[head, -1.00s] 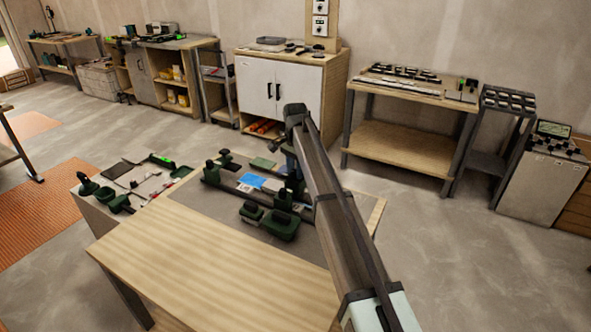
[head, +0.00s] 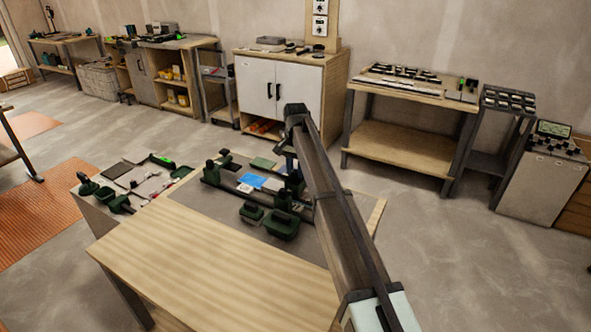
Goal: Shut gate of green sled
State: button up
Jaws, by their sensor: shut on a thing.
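The dark green sled (head: 232,186) lies on a grey mat on the wooden table, with upright green posts at its left and right ends. A blue piece (head: 251,181) and a pale blue piece lie along it. My gripper (head: 291,176) points down at the sled's right end, partly hidden behind my arm. It is shut on a part of the sled there. The gate is too small and too covered to make out clearly, so I cannot tell its position.
Two green blocks (head: 281,226) stand on the mat in front of the sled. A flat green piece (head: 263,163) lies behind it. A side table at the left holds several tools. The front of the wooden table (head: 215,255) is clear.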

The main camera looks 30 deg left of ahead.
aim_at(295, 172)
jog(key=n, duration=1.1)
jog(key=shift+a+n, duration=0.1)
jog(key=shift+n, duration=1.6)
jog(key=o, duration=1.1)
jog(key=shift+c, duration=0.2)
notch_tip(295, 172, up, 14)
jog(key=shift+f, duration=0.1)
